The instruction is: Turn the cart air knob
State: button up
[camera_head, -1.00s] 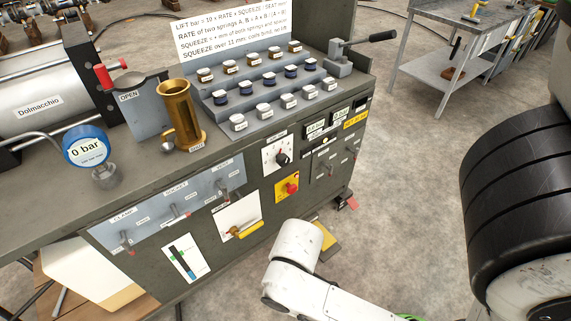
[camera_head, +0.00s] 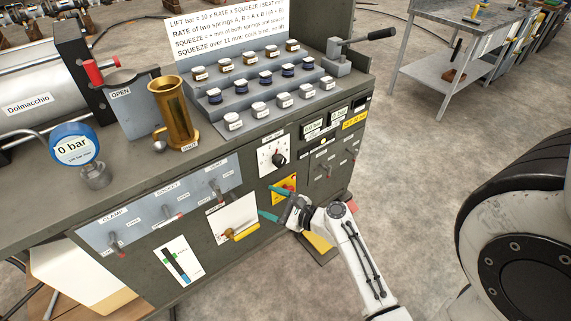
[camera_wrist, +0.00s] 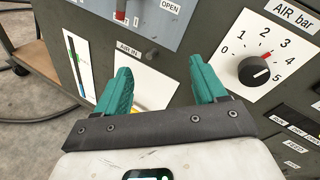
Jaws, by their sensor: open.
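The cart air knob (camera_head: 279,158) is a black knob on a white plate on the front panel of the cart. In the wrist view the air knob (camera_wrist: 254,71) sits at the right under the label "AIR bar", on a scale from 0 to 5. Its red mark points up and right, close to the 3. My gripper (camera_head: 275,202) has teal fingers spread apart with nothing between them. It is in front of the panel, below the knob and apart from it. In the wrist view my gripper (camera_wrist: 160,68) is left of the knob.
The "AIR IN" plate with a yellow handle (camera_head: 243,233) is lower left. Toggle switches (camera_head: 217,190) line the left panel. Open floor lies right of the cart.

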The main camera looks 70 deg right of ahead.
aim_at(282, 164)
jog(key=s+d+m+g+h, duration=0.1)
jog(key=s+d+m+h, duration=0.5)
jog(key=d+m, duration=0.4)
jog(key=shift+h, duration=0.4)
jog(key=x, duration=1.1)
jog(key=shift+w+a+r+b, duration=0.1)
jog(key=shift+w+r+b, duration=0.1)
jog(key=shift+b, duration=0.1)
jog(key=c, duration=1.1)
